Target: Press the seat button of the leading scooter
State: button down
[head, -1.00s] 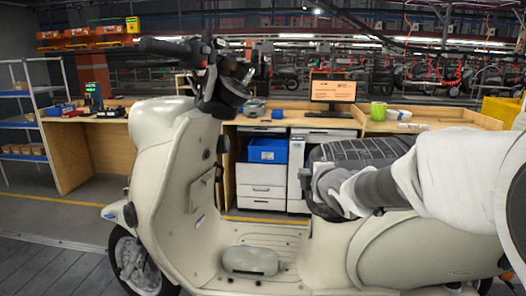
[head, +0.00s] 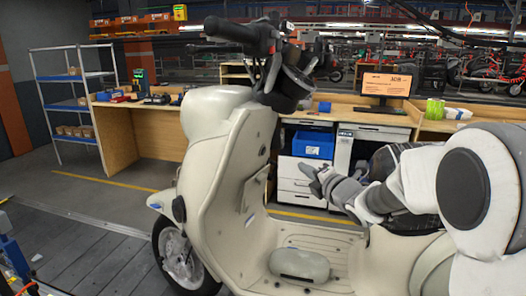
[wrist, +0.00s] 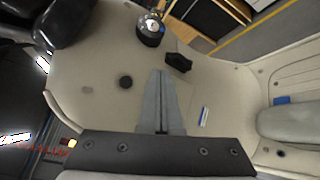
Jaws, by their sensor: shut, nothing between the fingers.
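The cream scooter (head: 215,150) stands side-on in the head view, front to the left. Its dark seat (head: 382,162) is mostly hidden behind my arm. My gripper (head: 306,170) is shut and empty, in front of the seat, pointing left towards the inner side of the leg shield. In the wrist view, the shut fingers (wrist: 160,74) point at the cream leg shield panel (wrist: 105,60). A dark round knob (wrist: 126,82) sits on the panel left of the fingertips, and a black hook (wrist: 178,62) to their right. I cannot tell whether the knob is the seat button.
The handlebar (head: 235,30) rises above the leg shield. A grey pad (head: 300,264) lies on the footboard. Behind are a wooden bench (head: 150,140), a monitor (head: 386,84), a blue bin (head: 313,145) and a shelf rack (head: 72,105).

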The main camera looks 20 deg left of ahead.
aim_at(263, 150)
jog(key=shift+a, duration=0.1)
jog(key=w+a+r, duration=0.1)
jog(key=a, duration=0.7)
jog(key=shift+a+r+p, duration=0.2)
jog(key=shift+r+p, duration=0.15)
jog(key=shift+p, duration=0.05)
dwell(1.1)
jog(key=shift+a+b, duration=0.15)
jog(key=shift+b, duration=0.2)
dwell(0.6)
jog(key=shift+a+r, duration=0.1)
jog(key=shift+a, duration=0.1)
